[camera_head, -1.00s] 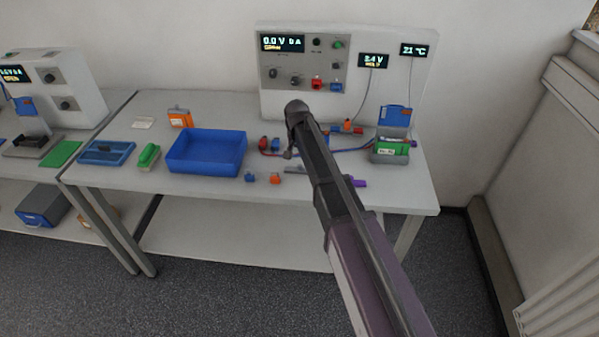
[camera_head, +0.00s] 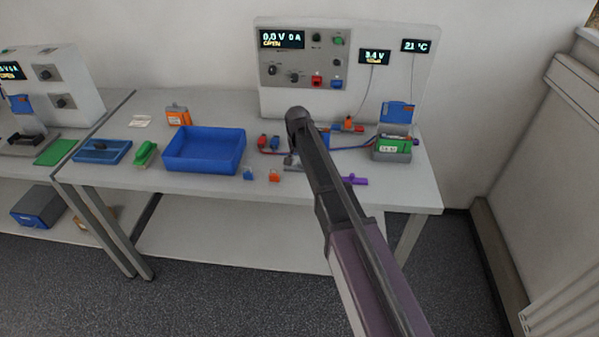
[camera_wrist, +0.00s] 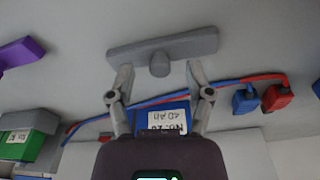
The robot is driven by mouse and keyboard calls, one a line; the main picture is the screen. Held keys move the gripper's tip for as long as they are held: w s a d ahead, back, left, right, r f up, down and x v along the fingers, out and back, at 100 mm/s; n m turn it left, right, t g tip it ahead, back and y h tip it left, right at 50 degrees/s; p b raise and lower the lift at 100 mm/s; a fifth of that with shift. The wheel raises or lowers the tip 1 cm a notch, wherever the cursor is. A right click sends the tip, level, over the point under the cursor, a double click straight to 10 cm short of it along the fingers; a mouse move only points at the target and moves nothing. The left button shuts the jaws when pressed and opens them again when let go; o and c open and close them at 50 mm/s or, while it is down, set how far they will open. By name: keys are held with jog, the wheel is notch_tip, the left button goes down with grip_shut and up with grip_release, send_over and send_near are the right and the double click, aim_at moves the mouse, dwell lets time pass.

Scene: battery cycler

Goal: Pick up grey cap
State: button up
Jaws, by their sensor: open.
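The grey cap (camera_wrist: 188,44) is a flat grey bar with a round knob at its middle, lying on the white tabletop in the wrist view. My gripper (camera_wrist: 160,70) is open, its two fingers spread on either side of the knob, with nothing held. I cannot tell how high the fingertips are above the table. In the head view my arm covers most of the gripper and the cap, near the front middle of the bench.
A purple part (camera_head: 354,181) lies right of my arm. Blue and red plugs (camera_wrist: 245,101) with cables lie beyond the gripper. A blue tray (camera_head: 204,165) stands left, with small blue and orange pieces (camera_head: 274,176) near it. A grey box with a green battery (camera_head: 392,149) stands right.

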jog(key=shift+w+f+b, duration=0.1)
jog(key=shift+f+b, duration=0.3)
jog(key=shift+f, duration=0.25)
grip_shut()
